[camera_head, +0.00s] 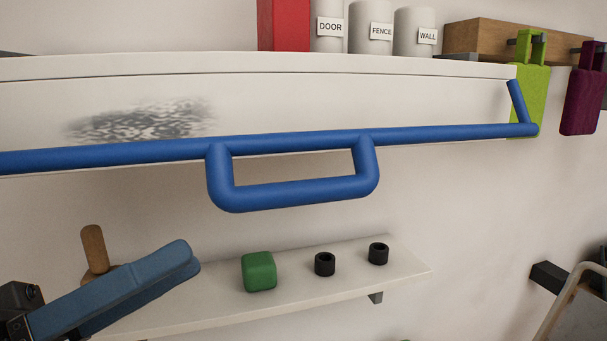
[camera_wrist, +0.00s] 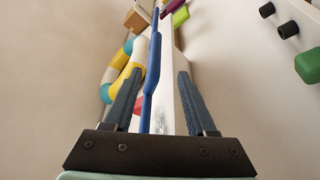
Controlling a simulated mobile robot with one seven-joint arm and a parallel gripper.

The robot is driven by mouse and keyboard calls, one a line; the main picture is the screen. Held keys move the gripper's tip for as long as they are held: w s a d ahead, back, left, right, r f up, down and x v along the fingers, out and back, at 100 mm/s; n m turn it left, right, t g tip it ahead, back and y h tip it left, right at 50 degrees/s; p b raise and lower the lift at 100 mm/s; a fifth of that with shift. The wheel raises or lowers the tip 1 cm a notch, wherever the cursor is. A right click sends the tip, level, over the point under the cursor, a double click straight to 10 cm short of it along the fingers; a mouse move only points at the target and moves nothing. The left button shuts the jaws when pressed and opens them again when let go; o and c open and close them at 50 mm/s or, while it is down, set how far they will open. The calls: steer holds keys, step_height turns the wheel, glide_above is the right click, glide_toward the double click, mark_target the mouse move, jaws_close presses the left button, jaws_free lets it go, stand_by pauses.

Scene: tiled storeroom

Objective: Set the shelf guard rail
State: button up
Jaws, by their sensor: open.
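The blue guard rail (camera_head: 290,142) runs across the front of the white upper shelf (camera_head: 300,68), with a rectangular handle loop (camera_head: 295,191) hanging at its middle. Its right end has a short bent arm rising to the shelf's corner; its left end is out of frame. My gripper (camera_head: 186,258) is at the lower left, below and left of the loop, open and apart from it in the head view. In the wrist view my gripper's fingers (camera_wrist: 157,78) are spread, with the rail (camera_wrist: 153,65) and the shelf's white face (camera_wrist: 168,70) seen between them. No object is held.
A lower shelf (camera_head: 400,275) carries a green block (camera_head: 258,271), two black rings (camera_head: 324,264) and a wooden peg (camera_head: 95,250). A red box (camera_head: 283,25) and labelled canisters (camera_head: 370,28) stand on top. Green (camera_head: 527,92) and purple (camera_head: 582,100) tags hang at right.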

mark_target(302, 205)
steer(key=p+x, duration=0.1)
steer(key=x, duration=0.2)
steer(key=p+x, duration=0.2)
steer(key=x, duration=0.2)
steer(key=r+p+x, duration=0.1)
steer(key=p+x, duration=0.1)
steer(key=x, duration=0.2)
steer(key=shift+s+d, duration=0.1)
steer(key=shift+s, duration=0.2)
steer(key=shift+w+d+p, duration=0.35)
steer(key=shift+w+d, duration=0.15)
steer(key=shift+d, duration=0.15)
steer(key=shift+c, duration=0.2)
jaws_close()
